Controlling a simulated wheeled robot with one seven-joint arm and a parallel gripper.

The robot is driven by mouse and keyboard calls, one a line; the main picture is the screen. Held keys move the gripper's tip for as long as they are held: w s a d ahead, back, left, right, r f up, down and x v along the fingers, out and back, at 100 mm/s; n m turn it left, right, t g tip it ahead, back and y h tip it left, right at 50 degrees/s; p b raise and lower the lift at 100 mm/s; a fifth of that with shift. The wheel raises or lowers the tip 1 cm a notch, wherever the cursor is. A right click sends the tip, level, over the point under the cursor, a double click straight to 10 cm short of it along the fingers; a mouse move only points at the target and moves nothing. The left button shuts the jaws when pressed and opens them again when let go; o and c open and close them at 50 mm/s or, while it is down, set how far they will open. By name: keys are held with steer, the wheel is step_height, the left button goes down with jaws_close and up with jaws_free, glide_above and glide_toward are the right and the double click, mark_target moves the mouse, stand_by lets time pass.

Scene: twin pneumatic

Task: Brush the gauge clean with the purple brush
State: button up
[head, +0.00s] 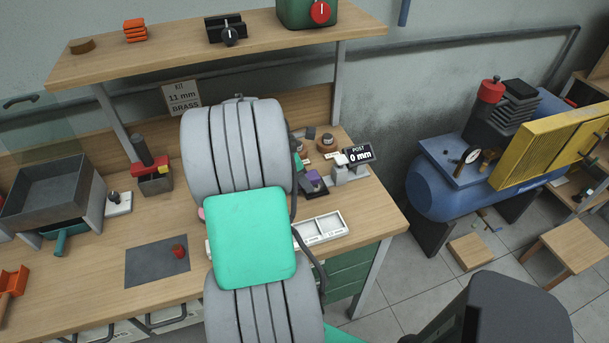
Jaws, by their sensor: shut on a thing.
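A round gauge (472,155) with a dark rim and a pale face stands on top of the blue compressor (440,185) at the right. Its face is too small to tell how dirty it is. A small purple thing (314,178) sits on the bench right of my arm; I cannot tell whether it is part of the purple brush. My grey and green arm fills the middle of the head view. My gripper is not visible, and whatever it holds is hidden too.
The wooden bench (90,275) carries a grey bin (55,190), a dark mat (150,262) with a red piece, and a white tray (325,228). A yellow grille (545,150) stands beside the compressor. A stool (565,245) and a wooden block (470,250) are on the tiled floor.

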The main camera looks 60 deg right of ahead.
steer(key=shift+s+d+r+p, duration=0.25)
steer(key=shift+s+d+p, duration=0.65)
steer(key=shift+s+d+f+p, duration=0.15)
steer(key=shift+s+d+p, duration=0.7)
steer(key=shift+s+d, duration=0.5)
jaws_close()
steer(key=shift+s+d+p, duration=0.1)
steer(key=shift+p, duration=0.35)
